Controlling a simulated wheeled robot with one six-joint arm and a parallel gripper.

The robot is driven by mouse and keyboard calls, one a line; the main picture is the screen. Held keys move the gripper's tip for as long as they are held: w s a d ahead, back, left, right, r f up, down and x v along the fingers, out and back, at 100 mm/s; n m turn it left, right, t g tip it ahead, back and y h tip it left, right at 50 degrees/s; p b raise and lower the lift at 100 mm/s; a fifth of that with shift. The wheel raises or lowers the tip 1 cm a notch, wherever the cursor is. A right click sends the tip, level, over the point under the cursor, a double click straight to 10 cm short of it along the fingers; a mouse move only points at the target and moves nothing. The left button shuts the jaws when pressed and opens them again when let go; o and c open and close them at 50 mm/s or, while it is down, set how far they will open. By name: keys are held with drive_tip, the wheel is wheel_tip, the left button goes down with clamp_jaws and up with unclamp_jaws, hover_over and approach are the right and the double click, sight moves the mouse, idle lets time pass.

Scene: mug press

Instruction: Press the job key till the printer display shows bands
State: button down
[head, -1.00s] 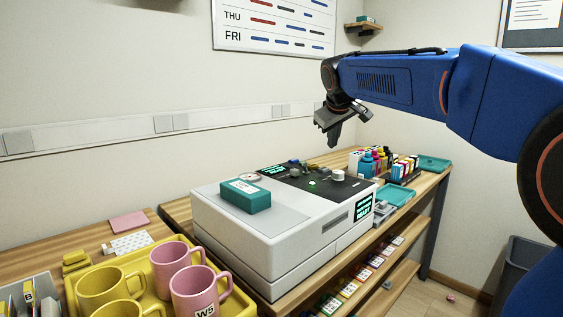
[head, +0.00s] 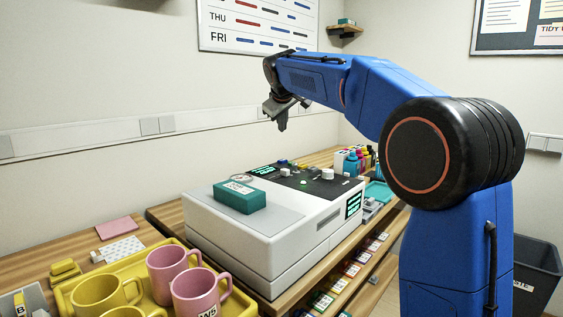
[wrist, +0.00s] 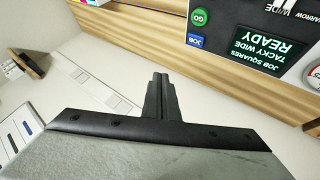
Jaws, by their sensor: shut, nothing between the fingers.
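The white printer (head: 262,245) stands on the wooden bench with a dark control panel on top. Its display (wrist: 262,47) reads, upside down in the wrist view, "JOB SQUARES TACKY WIDE READY"; it shows small in the head view (head: 262,171). The blue job key (wrist: 197,41) lies beside the display, near the green GO key (wrist: 200,17). My gripper (head: 282,127) is shut and empty, in the air above the back of the panel. In the wrist view its fingertips (wrist: 158,75) appear to the left of and below the job key, apart from it.
A teal box (head: 240,197) rests on the printer's lid. A yellow tray (head: 66,300) with pink and yellow mugs stands at front left. Ink bottles (head: 352,164) stand on the right, beyond the printer. The air around my gripper is clear.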

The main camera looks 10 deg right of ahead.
sight(282, 161)
drive_tip(key=shift+f, duration=4.4)
drive_tip(key=shift+f, duration=0.15)
drive_tip(key=shift+f, duration=0.25)
drive_tip(key=shift+f, duration=0.45)
drive_tip(key=shift+r, duration=0.9)
drive_tip(key=shift+r, duration=2.5)
